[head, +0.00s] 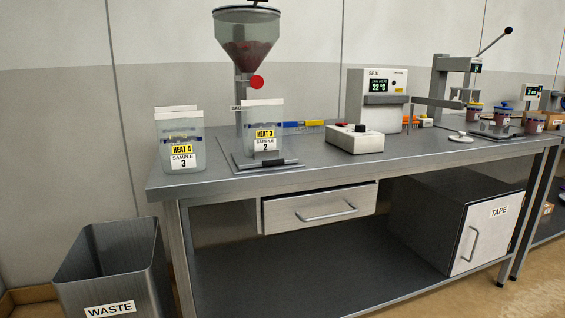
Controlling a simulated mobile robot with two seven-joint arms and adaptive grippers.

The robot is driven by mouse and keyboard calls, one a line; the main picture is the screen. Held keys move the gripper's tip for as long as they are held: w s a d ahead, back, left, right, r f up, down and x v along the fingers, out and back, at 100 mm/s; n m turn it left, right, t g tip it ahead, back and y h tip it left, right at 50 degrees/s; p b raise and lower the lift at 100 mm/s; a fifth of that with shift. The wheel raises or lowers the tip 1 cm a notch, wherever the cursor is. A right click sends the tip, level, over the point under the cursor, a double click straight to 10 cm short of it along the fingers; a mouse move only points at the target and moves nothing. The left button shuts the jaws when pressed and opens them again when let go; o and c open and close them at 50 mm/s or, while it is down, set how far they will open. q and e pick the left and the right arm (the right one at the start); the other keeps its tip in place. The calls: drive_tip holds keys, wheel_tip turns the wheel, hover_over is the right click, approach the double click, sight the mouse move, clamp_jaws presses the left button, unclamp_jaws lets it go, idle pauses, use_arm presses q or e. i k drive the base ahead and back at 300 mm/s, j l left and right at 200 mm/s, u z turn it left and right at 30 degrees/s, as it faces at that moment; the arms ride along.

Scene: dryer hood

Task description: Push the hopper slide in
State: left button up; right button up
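The hopper (246,45) is a clear funnel with dark reddish material in its lower part, held on a grey post at the back left of the bench. Under its outlet, a round red knob (257,82) sticks out toward the front; it appears to be the end of the hopper slide. How far the slide is out cannot be told from this angle. A clear bag labelled "HEAT 3, SAMPLE 2" (264,118) stands below the knob on the hopper's base plate (238,162). Neither of my grippers is in view.
A bag labelled "HEAT 4, SAMPLE 3" (181,150) stands left of the hopper. A sealer (377,98) and a lever press (440,85) stand to the right on the bench (330,170). The drawer (318,208) is slightly open. A waste bin (110,265) stands at left.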

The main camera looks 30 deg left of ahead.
sight(270, 158)
drive_tip(key=i+l+u, duration=0.6)
drive_tip(key=i+l, duration=0.2)
